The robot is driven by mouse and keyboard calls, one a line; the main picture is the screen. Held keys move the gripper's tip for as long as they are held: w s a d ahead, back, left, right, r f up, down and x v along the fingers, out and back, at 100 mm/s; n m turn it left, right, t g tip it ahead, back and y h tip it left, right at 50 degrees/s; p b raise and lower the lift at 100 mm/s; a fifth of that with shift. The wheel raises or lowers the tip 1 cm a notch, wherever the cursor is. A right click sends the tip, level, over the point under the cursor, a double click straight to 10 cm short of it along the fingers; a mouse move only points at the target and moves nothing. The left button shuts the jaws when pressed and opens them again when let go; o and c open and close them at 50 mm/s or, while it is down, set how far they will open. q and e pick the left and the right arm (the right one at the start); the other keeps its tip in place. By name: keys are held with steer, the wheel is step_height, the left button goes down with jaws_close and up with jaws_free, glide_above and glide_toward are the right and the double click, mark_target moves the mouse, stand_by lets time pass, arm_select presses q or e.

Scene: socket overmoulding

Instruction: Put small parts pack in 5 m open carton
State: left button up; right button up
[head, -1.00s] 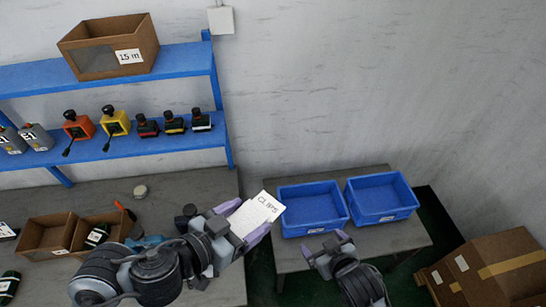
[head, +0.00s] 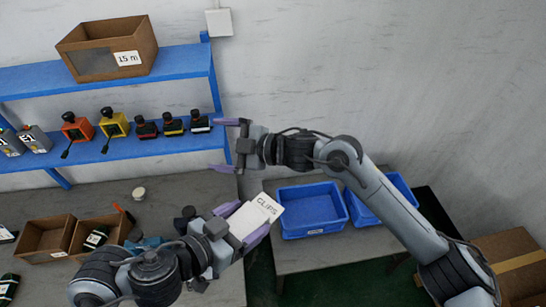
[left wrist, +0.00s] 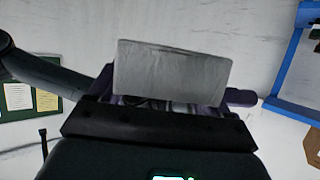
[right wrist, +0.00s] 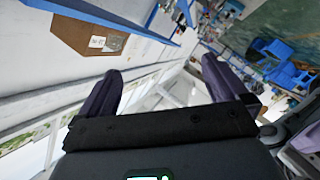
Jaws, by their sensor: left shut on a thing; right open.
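The small parts pack (head: 262,213) is a white packet marked "CLIPS". My left gripper (head: 243,224) is shut on it, above the gap between the bench and the side table. The pack also shows as a grey panel between the fingers in the left wrist view (left wrist: 172,72). My right gripper (head: 223,146) is open and empty, beside the right end of the lower shelf. I see no readable "5 m" label.
Several switch units stand on the lower blue shelf (head: 150,146). Two open brown boxes (head: 45,238) are on the grey bench. Two blue bins (head: 310,208) stand on the side table, one partly behind my right arm. A large closed carton (head: 510,255) is at the lower right.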

steer(key=s+a+r+n+g+h, duration=0.1)
steer(key=s+a+n+g+h, duration=0.1)
steer(key=s+n+g, duration=0.25)
steer(key=g+h, duration=0.4)
steer(key=h, duration=0.6)
glide_toward(258, 209)
steer(key=shift+n+t, duration=0.25)
steer(key=shift+n, duration=0.1)
steer(key=shift+w+x, duration=0.1)
steer(key=shift+x, duration=2.35)
steer(key=shift+w+x, duration=0.15)
steer(key=shift+x, duration=2.35)
steer(key=shift+d+f, duration=0.1)
steer(key=c, duration=1)
arm_select(q)
steer(key=o, duration=1.1)
steer(key=shift+r, duration=0.15)
